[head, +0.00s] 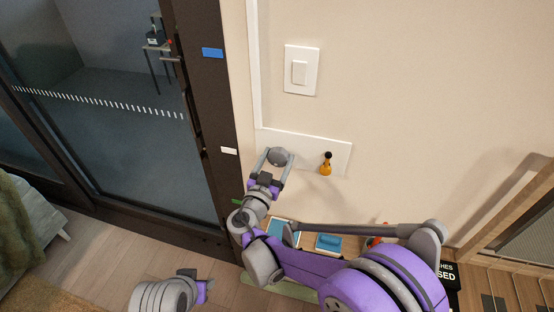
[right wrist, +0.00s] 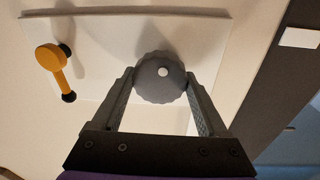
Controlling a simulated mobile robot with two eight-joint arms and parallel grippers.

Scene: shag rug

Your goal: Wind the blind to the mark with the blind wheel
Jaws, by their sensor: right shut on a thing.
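The blind wheel (head: 279,156) is a grey scalloped knob on a white wall plate (head: 340,154). My right gripper (head: 272,160) is shut on it, and the right wrist view shows the wheel (right wrist: 161,78) between the two fingers (right wrist: 161,95). A white dot marks the wheel's face. A blue strip (head: 212,53) and a lower white strip (head: 229,151) are on the dark frame; I cannot tell which is the mark. I cannot clearly make out the blind on the glass (head: 125,155). My left gripper (head: 203,288) appears low in the head view, its jaws unclear.
An orange lever (head: 326,167) with a black knob is on the same plate, right of the wheel. A white switch (head: 300,72) is above. A dashed white line (head: 100,101) crosses the glass. Blue items (head: 328,242) lie below my right arm, and a wooden-framed unit (head: 515,235) stands at right.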

